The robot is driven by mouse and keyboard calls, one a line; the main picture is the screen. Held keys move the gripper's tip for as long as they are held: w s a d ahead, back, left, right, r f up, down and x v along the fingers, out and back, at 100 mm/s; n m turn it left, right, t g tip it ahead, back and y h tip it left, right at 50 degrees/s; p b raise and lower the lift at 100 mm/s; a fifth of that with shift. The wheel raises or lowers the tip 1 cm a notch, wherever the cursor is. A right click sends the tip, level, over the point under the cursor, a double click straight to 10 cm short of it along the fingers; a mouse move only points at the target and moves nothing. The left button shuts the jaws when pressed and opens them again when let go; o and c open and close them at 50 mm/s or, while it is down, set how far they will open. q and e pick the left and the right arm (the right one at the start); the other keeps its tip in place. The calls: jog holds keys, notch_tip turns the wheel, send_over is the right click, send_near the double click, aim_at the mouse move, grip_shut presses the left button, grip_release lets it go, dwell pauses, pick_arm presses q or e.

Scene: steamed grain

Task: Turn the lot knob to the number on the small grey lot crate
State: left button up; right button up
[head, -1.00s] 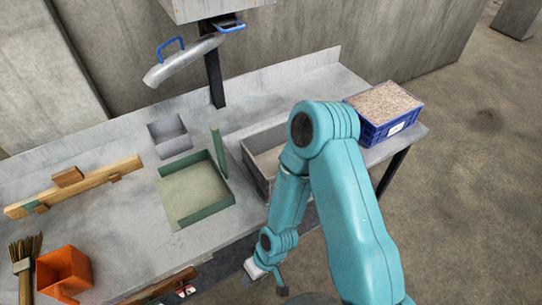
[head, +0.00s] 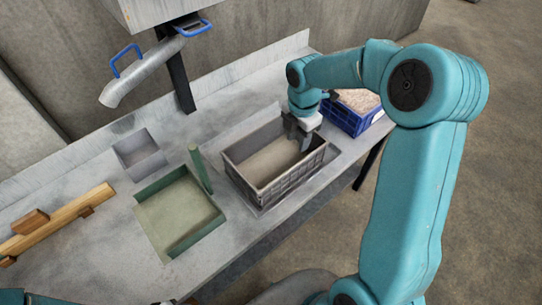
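A grey crate (head: 241,180) with ribbed walls stands open at the right part of the bench, with a light grey-brown floor inside. I cannot read any number on it. My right gripper (head: 299,137) points down at the crate's far right end, with its dark fingers at or just inside the rim. Whether the fingers touch or pinch the wall is unclear. My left gripper is out of view; only a bit of teal arm shows at the bottom left. I can make out no lot knob in the head view.
A blue crate (head: 345,122) of grain stands beyond my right gripper. A green-walled tray (head: 160,188) lies left of the grey crate, with a small square grey recess (head: 138,150) behind it. A metal spout (head: 140,75) hangs above. A wooden bar (head: 62,220) lies at left.

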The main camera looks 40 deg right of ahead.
aim_at(296, 165)
jog(key=f, duration=0.6)
jog(key=d+f+p, duration=0.1)
jog(key=f, duration=0.3)
jog(key=shift+s+f, duration=0.1)
jog(key=shift+f, duration=0.35)
notch_tip(296, 165, down, 5)
jog(key=shift+a+p, duration=0.15)
jog(key=shift+p, duration=0.35)
jog(key=shift+a+r, duration=0.15)
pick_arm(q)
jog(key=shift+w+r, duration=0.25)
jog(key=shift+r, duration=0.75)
pick_arm(e)
grip_shut()
